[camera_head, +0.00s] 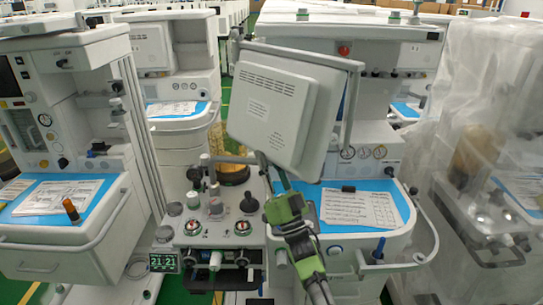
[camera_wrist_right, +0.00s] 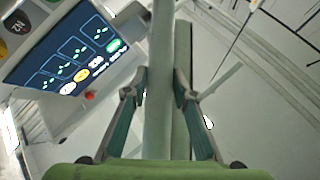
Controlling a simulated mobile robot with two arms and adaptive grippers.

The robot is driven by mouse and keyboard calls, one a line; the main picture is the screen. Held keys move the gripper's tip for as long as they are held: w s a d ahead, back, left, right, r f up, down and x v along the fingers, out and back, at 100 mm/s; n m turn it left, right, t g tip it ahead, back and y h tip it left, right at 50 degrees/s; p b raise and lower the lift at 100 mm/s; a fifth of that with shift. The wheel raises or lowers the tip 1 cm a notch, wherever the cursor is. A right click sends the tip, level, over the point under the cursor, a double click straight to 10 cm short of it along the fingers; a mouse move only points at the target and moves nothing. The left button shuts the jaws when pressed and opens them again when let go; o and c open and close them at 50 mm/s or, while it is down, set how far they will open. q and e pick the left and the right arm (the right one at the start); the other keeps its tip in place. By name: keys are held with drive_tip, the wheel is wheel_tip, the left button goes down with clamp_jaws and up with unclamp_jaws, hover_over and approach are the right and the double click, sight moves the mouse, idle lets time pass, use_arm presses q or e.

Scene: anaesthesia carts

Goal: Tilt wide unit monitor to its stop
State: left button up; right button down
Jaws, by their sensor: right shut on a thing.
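The wide unit monitor (camera_head: 270,112) stands in the middle of the head view, its grey vented back towards me and its body leaning. A grey bar frame (camera_head: 353,100) runs over its top and down its right side. My right gripper (camera_head: 270,172) reaches up to its lower edge from below. In the right wrist view, the fingers of my right gripper (camera_wrist_right: 160,92) are shut on a long grey edge or bar (camera_wrist_right: 158,60) of the monitor. Its exact contact in the head view is partly hidden. My left gripper is not in view.
Below the monitor is a blue worktop (camera_head: 390,200) with a paper sheet (camera_head: 345,208). Knobs and a canister stand left of it. A cart (camera_head: 70,130) stands at left, and a plastic-covered cart (camera_head: 480,130) at right. A lit screen (camera_wrist_right: 75,55) shows in the right wrist view.

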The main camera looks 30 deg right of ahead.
drive_tip(key=c, duration=1.7)
unclamp_jaws()
drive_tip(key=shift+a, duration=0.15)
drive_tip(key=v, duration=1.2)
